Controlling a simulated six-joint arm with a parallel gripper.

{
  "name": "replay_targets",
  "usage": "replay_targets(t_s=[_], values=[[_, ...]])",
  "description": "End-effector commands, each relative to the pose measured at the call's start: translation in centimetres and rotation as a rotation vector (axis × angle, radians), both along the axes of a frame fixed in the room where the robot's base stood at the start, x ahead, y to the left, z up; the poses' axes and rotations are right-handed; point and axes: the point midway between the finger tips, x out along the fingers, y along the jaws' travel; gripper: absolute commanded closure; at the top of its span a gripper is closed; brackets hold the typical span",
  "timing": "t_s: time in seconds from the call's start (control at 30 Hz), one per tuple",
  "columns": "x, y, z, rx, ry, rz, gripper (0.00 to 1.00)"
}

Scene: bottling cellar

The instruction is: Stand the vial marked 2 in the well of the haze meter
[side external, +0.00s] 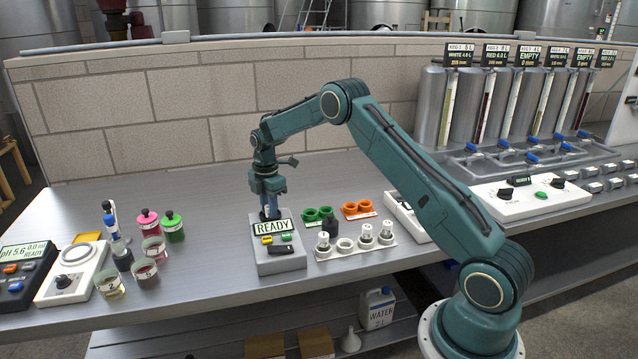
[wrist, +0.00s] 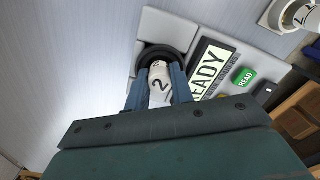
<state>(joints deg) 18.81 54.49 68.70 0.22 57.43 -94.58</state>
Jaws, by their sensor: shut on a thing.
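The vial marked 2 (wrist: 158,86) is held between the fingers of my gripper (wrist: 161,73) in the wrist view, its number facing the camera. My gripper (side external: 270,214) is shut on it, pointing down behind the display of the haze meter (side external: 277,263). The meter's display reads READY. In the wrist view the black ring of the well (wrist: 164,51) lies around the far side of the vial. The vial looks lined up with the well; its lower end is hidden, so I cannot tell how deep it sits. In the side view the vial cannot be made out.
Bottles and sample cups (side external: 146,276) stand to the left. The bench between cups and meter is clear.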

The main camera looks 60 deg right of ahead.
Motion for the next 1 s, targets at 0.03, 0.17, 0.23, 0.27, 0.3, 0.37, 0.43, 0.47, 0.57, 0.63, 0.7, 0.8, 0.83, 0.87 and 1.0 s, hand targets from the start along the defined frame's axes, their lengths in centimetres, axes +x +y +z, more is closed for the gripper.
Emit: replay_targets(t_s=[0.03, 0.17, 0.23, 0.27, 0.3, 0.37, 0.43, 0.47, 0.57, 0.63, 0.7, 0.8, 0.83, 0.87, 1.0], values=[[-0.04, 0.01, -0.20, 0.000, 0.002, 0.000, 0.99], [-0.05, 0.01, -0.24, 0.000, 0.002, 0.000, 0.99], [-0.06, 0.02, -0.26, 0.001, 0.003, 0.000, 0.99], [-0.06, 0.02, -0.27, 0.001, 0.003, 0.000, 0.99], [-0.06, 0.02, -0.29, 0.001, 0.003, 0.000, 0.99], [-0.07, 0.02, -0.30, 0.001, 0.003, 0.000, 0.69], [-0.07, 0.03, -0.33, 0.001, 0.003, 0.000, 0.57], [-0.07, 0.03, -0.33, 0.001, 0.003, 0.000, 0.57], [-0.07, 0.03, -0.37, 0.001, 0.003, 0.000, 0.66], [-0.07, 0.03, -0.39, 0.001, 0.003, 0.000, 0.66], [-0.06, 0.03, -0.41, 0.001, 0.003, 0.000, 0.66], [-0.05, 0.02, -0.37, 0.001, 0.003, 0.000, 0.66], [-0.05, 0.02, -0.32, 0.001, 0.003, 0.000, 0.66], [-0.05, 0.02, -0.26, 0.001, 0.003, 0.000, 0.66], [-0.02, 0.02, 0.33, 0.000, 0.002, 0.000, 0.66]])
